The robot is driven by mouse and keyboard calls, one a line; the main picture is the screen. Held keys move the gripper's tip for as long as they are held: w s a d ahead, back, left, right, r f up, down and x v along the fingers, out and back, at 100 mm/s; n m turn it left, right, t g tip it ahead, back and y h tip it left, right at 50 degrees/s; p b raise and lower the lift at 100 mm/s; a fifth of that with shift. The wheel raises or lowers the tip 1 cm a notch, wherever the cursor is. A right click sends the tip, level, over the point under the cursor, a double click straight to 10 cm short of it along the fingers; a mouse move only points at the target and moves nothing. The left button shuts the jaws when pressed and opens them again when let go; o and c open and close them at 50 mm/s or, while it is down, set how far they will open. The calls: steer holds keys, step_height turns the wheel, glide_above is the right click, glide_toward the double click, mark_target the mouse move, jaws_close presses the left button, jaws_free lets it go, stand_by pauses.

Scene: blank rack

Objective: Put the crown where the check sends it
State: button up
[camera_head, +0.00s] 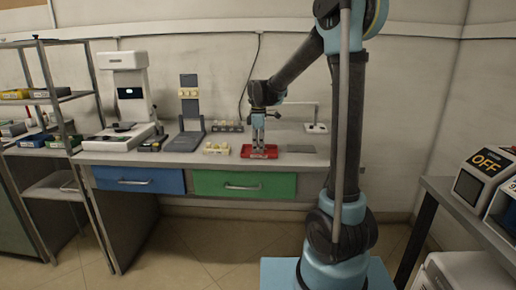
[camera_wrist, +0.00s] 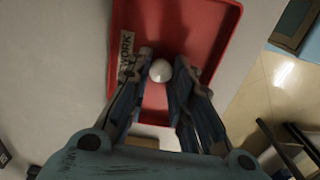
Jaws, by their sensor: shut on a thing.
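The crown is a small white rounded piece (camera_wrist: 160,70) between my fingertips in the wrist view. My gripper (camera_wrist: 162,78) is shut on it, pointing down over a red tray (camera_wrist: 205,25). In the head view my gripper (camera_head: 258,145) is at the red tray (camera_head: 271,155) on the bench, and the crown is too small to make out there. A label on the tray (camera_wrist: 126,50) shows "WORK"; its start is hard to read. I cannot tell whether the crown touches the tray floor.
Left of the tray is a small holder with pale pieces (camera_head: 216,148); another dark holder (camera_head: 228,127) stands behind. A grey stand (camera_head: 188,115) and a white machine with a screen (camera_head: 128,90) are further left. A flat grey plate (camera_head: 301,149) lies right of the tray.

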steer(key=o, duration=0.8)
steer(key=shift+f, duration=0.1)
steer(key=shift+c, duration=0.2)
step_height(320, 180, up, 12)
steer(key=s+d+f+m, duration=0.1)
steer(key=s+d+m, duration=0.4)
steer(key=s+d, duration=0.45)
steer(key=s+d+f+m+t, duration=0.1)
steer(key=s+d+f+m, duration=0.5)
steer(key=s+f, duration=0.3)
steer(key=s+d+f+m+t, duration=0.1)
steer(key=s+d+f+m, duration=0.5)
steer(key=s+f, duration=0.3)
steer(key=s, duration=0.4)
steer(key=shift+s, duration=0.3)
